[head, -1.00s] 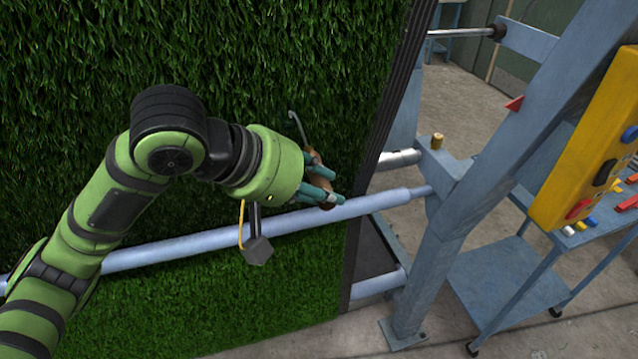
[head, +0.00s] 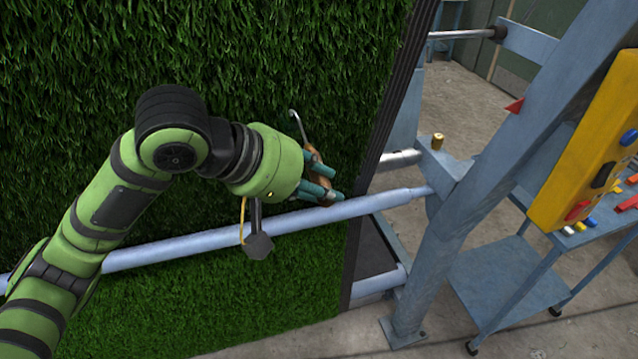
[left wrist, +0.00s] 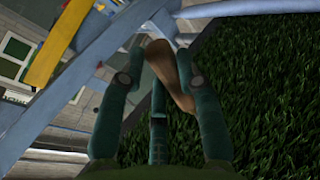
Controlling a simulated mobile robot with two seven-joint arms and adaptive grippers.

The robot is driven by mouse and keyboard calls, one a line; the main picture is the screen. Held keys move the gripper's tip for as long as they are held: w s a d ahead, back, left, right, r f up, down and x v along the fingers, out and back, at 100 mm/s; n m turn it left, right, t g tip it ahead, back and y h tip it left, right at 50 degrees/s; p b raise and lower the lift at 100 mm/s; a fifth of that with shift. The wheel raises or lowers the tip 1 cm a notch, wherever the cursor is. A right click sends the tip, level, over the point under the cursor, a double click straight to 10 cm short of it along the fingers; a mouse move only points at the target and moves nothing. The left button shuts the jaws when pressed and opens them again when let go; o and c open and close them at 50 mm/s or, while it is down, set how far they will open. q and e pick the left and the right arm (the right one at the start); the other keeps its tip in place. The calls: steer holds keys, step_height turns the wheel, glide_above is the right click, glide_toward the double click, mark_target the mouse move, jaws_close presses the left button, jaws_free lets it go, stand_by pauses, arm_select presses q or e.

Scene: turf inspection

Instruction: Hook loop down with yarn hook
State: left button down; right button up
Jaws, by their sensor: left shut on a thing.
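My left gripper (head: 325,182) is shut on the yarn hook (head: 313,160), by its brown wooden handle. The hook's thin metal shank points up and ends in a bent tip (head: 292,112) in front of the turf. In the left wrist view the handle (left wrist: 184,75) sits between the teal fingers (left wrist: 160,95). The green turf (head: 250,60) hangs as an upright sheet behind my left arm. I cannot make out a raised yarn loop, nor whether the hook tip touches the turf. My right gripper is not in view.
A pale blue roller bar (head: 330,213) crosses the turf just below my left gripper. The turf's dark edge (head: 385,125) and a blue steel frame (head: 475,180) stand to the right. A yellow control box (head: 585,150) and a blue cart (head: 510,275) are farther right.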

mark_target(310, 177)
arm_select(q)
steer(key=shift+w+a+r+p, duration=0.2)
steer(key=shift+w+p, duration=0.2)
steer(key=shift+w, duration=0.15)
steer(key=shift+w+a+r+p, duration=0.2)
steer(key=shift+w+p, duration=0.15)
steer(key=shift+w, duration=0.2)
steer(key=shift+f, duration=0.15)
steer(key=shift+w+a+f+p, duration=0.1)
steer(key=shift+w+f+p, duration=0.2)
steer(key=shift+f+p, duration=0.55)
steer(key=shift+s+r, duration=0.15)
steer(key=shift+r, duration=0.35)
steer(key=shift+s+r, duration=0.15)
steer(key=shift+r, duration=0.35)
stand_by(0.6)
steer(key=shift+s+f, duration=0.1)
steer(key=s+d+f, duration=0.2)
steer(key=s, duration=0.5)
steer(key=shift+s+d, duration=0.15)
steer(key=shift+d, duration=0.2)
